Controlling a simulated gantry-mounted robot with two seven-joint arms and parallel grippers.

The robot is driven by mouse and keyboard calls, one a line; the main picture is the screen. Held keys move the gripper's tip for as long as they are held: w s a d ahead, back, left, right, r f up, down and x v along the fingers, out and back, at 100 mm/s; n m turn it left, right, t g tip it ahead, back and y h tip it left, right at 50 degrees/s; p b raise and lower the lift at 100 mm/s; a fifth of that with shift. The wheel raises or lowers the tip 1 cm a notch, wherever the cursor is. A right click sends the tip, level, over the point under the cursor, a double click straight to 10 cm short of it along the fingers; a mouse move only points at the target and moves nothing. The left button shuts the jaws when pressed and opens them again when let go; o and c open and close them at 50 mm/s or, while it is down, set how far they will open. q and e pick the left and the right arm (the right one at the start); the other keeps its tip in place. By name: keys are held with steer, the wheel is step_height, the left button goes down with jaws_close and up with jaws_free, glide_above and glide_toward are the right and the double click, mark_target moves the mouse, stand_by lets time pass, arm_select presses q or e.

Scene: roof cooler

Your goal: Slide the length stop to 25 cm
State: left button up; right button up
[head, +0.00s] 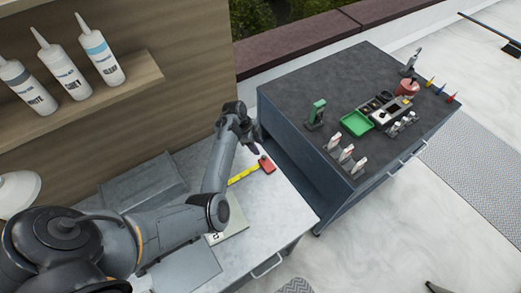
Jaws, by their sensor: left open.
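A red block (267,164), seemingly the length stop, sits at the right end of a yellow scale strip (243,175) on the pale worktop (285,209). The scale's numbers are too small to read, so the stop's setting cannot be told. My left gripper (254,147) is open just above and to the left of the red block. I see no contact between them. My left forearm hides the left part of the scale. My right gripper is not in view.
A dark grey cabinet (290,160) stands close on the right, carrying a green tray (356,123) and several small tools. A wooden wall shelf (95,95) with sealant cartridges (102,57) is at upper left. A flat plate (233,214) lies beside my forearm.

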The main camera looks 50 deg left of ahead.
arm_select(q)
steer(key=v, duration=0.4)
steer(key=shift+a+r, duration=0.1)
steer(key=shift+r, duration=0.2)
steer(key=shift+s, duration=0.1)
